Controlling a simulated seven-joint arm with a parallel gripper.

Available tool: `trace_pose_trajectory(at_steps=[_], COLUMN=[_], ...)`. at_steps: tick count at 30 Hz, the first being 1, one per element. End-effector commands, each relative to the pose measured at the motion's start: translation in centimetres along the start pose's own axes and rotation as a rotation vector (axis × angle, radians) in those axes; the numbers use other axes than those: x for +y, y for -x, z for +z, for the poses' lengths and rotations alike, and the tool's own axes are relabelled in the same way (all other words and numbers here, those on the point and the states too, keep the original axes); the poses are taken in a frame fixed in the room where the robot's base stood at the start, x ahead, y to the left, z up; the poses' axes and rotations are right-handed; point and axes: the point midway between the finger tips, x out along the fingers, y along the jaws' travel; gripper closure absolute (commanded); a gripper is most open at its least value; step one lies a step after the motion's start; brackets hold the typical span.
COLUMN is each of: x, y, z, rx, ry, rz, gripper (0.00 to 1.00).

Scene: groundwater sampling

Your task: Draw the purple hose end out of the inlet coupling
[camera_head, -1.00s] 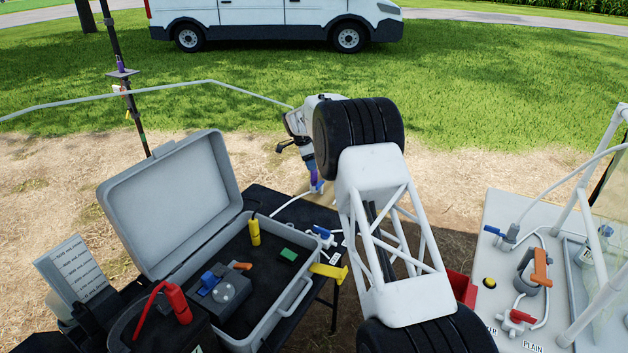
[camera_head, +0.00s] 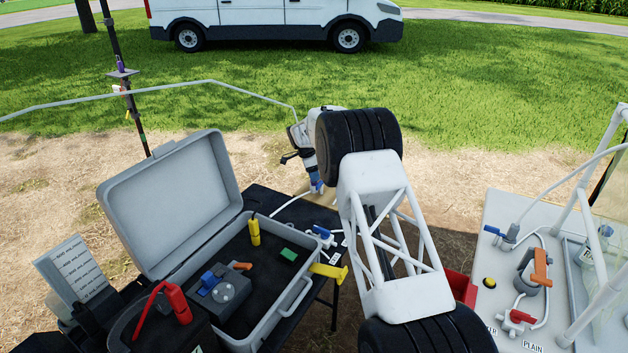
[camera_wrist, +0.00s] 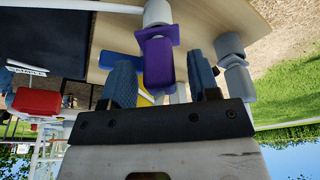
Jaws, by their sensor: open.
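The purple hose end (camera_wrist: 158,62) shows in the wrist view between my gripper's two blue-grey fingers. A white round fitting (camera_wrist: 157,12) meets its upper end in that picture; I cannot tell for sure whether it is the inlet coupling. My gripper (camera_wrist: 162,78) is open, with a finger on each side of the purple piece and gaps still visible. In the head view my gripper (camera_head: 309,162) points down at the back end of the dark table, and the purple piece is hidden there.
A grey-white fitting (camera_wrist: 235,65) stands close beside one finger in the wrist view. In the head view, an open grey case (camera_head: 243,225) fills the table's left. A blue-handled valve (camera_head: 322,235) and white tubing lie beside it. A pale bench (camera_head: 497,262) with fittings stands right.

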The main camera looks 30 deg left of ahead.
Motion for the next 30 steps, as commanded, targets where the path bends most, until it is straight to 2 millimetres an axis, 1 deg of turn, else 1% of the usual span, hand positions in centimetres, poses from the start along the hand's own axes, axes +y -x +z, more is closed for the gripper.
trace_pose_trajectory(at_steps=[1, 9, 10, 17, 30], x=[0.0, 0.0, 0.0, 0.0, 0.0], y=[0.0, 0.0, 0.0, 0.2, 1.3], z=[0.0, 0.0, 0.0, 0.0, -0.3], rx=[0.000, 0.000, 0.000, 0.000, 0.000], ry=[0.000, 0.000, 0.000, 0.000, 0.000], rz=[0.000, 0.000, 0.000, 0.000, 0.000], gripper=[0.45, 0.86, 0.90, 0.90, 0.90])
